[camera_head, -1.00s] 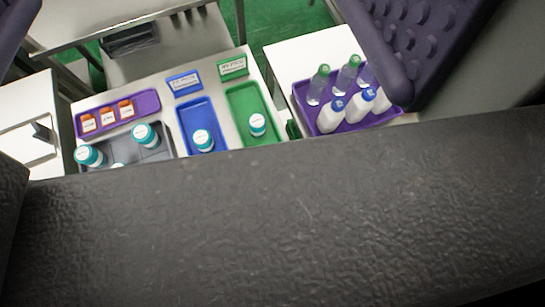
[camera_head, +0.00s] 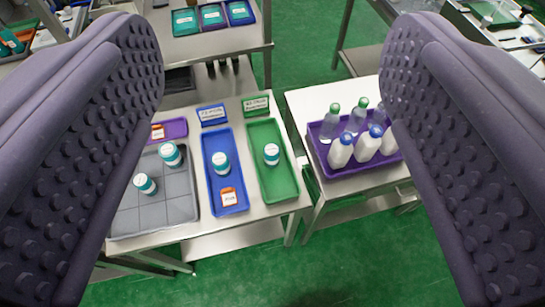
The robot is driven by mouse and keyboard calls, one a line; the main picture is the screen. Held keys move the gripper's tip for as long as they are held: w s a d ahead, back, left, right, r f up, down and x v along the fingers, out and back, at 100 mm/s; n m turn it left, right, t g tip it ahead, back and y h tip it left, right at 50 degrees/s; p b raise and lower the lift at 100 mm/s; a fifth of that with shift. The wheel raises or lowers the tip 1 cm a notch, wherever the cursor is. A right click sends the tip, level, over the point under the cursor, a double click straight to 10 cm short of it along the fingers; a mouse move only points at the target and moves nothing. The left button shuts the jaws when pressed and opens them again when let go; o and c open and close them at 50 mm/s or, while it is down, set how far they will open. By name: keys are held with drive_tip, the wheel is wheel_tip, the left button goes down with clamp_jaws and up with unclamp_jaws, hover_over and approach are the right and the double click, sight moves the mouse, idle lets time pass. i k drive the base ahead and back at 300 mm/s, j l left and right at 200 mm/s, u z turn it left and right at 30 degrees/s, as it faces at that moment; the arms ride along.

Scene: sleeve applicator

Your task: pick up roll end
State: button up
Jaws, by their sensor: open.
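My gripper (camera_head: 277,75) is open and empty, its two purple studded fingers wide apart at the left and right of the picture. I cannot make out a roll end. Orange-and-white labelled pieces lie far below: one (camera_head: 229,197) in the front of the blue tray (camera_head: 224,173), another (camera_head: 157,131) in the purple tray (camera_head: 178,128). The left finger hides part of the purple tray and the grey tray (camera_head: 176,212). White bottles with teal caps stand in the grey tray, the blue tray and the green tray (camera_head: 282,186).
The steel table (camera_head: 293,205) holds these trays. A second table (camera_head: 302,97) at right carries a purple crate (camera_head: 322,167) of bottles. A shelf (camera_head: 220,40) with small trays is behind. Green floor (camera_head: 300,55) shows between the furniture.

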sight(271, 151)
drive_tip(key=i+l, duration=0.2)
drive_tip(key=i, duration=0.2)
drive_tip(key=i+l, duration=0.2)
drive_tip(key=i, duration=0.2)
drive_tip(key=i+l, duration=0.2)
drive_tip(key=i, duration=0.2)
